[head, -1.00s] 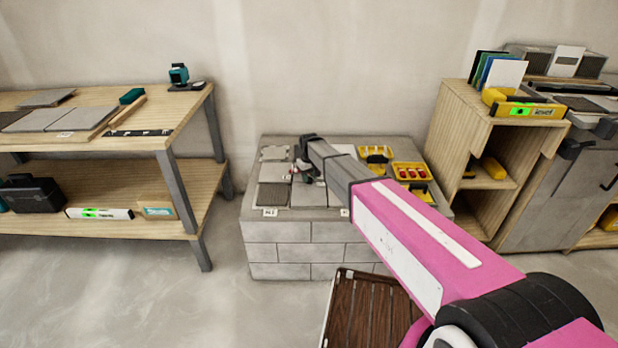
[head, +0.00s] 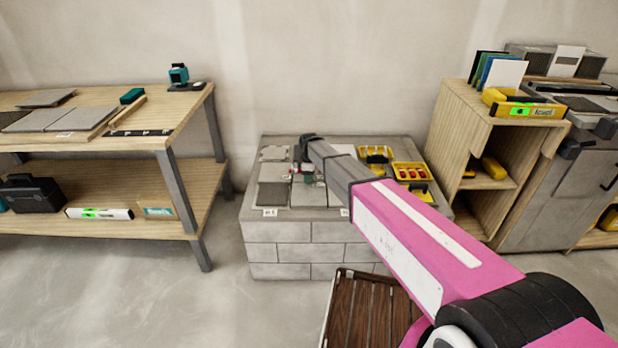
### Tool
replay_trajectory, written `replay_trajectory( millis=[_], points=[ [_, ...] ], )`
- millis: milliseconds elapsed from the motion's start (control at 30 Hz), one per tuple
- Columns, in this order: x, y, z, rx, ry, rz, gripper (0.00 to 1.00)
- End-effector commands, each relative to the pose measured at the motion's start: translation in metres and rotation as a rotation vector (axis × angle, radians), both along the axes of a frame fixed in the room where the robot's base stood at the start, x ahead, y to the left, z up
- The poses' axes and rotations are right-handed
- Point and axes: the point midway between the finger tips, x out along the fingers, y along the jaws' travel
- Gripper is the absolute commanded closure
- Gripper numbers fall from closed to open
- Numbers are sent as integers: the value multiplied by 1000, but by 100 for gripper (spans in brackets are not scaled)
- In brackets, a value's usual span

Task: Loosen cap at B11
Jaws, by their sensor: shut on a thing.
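A block plinth (head: 322,231) bears several grey tiles, with a dark textured tile (head: 272,194) at the front left. My gripper (head: 306,174) is at the end of my pink and grey arm, low over the joint between the tiles. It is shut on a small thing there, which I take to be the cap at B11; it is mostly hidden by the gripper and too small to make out. Small red and green spots show beside the gripper. A label plate (head: 270,212) sits on the plinth's front edge, its text too small to read surely.
Yellow bins (head: 410,172), one with red pieces, stand at the plinth's right side. A wooden workbench (head: 180,125) is at the left, an open wooden cabinet (head: 448,130) at the right. A slatted brown crate (head: 345,300) lies below my arm.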

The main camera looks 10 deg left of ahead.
Motion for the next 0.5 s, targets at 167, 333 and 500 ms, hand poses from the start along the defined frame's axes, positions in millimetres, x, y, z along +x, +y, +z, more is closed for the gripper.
replay_trajectory(
  millis=[167,333,500],
  points=[
    [0,1,1,2,-2,169,91],
    [1,1,1,2,-2,328,91],
    [1,1,1,2,-1,475,91]
  ],
)
